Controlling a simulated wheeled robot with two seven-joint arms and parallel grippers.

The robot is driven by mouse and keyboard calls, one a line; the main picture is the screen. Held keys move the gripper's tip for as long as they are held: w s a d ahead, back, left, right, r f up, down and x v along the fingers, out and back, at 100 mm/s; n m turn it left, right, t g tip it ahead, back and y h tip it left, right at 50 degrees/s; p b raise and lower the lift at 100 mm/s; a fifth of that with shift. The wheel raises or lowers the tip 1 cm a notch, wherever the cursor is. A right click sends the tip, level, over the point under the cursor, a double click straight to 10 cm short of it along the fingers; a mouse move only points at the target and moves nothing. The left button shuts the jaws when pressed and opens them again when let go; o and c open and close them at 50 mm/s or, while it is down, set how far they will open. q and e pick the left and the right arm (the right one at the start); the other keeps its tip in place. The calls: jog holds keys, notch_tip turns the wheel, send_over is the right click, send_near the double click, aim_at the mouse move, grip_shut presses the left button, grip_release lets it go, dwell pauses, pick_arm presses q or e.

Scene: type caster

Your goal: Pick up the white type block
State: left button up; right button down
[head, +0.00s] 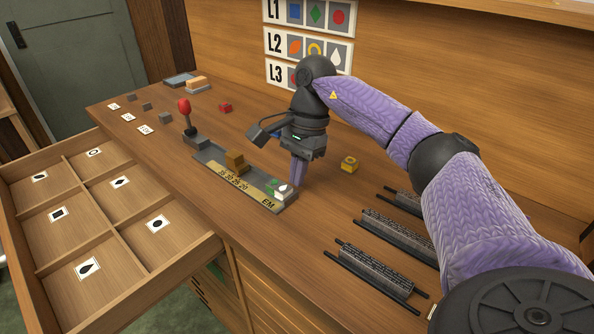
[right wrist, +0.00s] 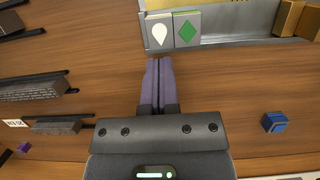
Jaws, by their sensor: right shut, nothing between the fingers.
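The white type block (head: 284,190) with a white drop face sits at the right end of the grey metal composing stick (head: 211,153). It also shows in the right wrist view (right wrist: 159,32). The green type block (head: 272,184) with a green diamond stands right beside it, and shows in the right wrist view too (right wrist: 187,29). My right gripper (head: 295,182) points down just behind the white block, on the wall side. Its purple fingers (right wrist: 159,62) are shut and empty, with their tips close to the stick's edge. Whether they touch it I cannot tell. My left gripper is out of view.
A yellow block (head: 349,164) and a red block (head: 225,107) lie on the bench. Several dark text lines (head: 370,270) lie right. An open compartment drawer (head: 88,225) juts out front left.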

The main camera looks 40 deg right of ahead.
jog(key=shift+a+r, duration=0.1)
jog(key=shift+a, duration=0.1)
jog(key=a+p, duration=0.1)
jog(key=a, duration=0.2)
jog(key=a+p, duration=0.1)
jog(key=a, duration=0.1)
jog(key=a+p, duration=0.1)
jog(key=a, duration=0.2)
jog(key=shift+s+a+r+p, duration=0.1)
jog(key=shift+s+a+p, duration=0.2)
jog(key=shift+s, duration=0.05)
jog(key=shift+a, duration=0.55)
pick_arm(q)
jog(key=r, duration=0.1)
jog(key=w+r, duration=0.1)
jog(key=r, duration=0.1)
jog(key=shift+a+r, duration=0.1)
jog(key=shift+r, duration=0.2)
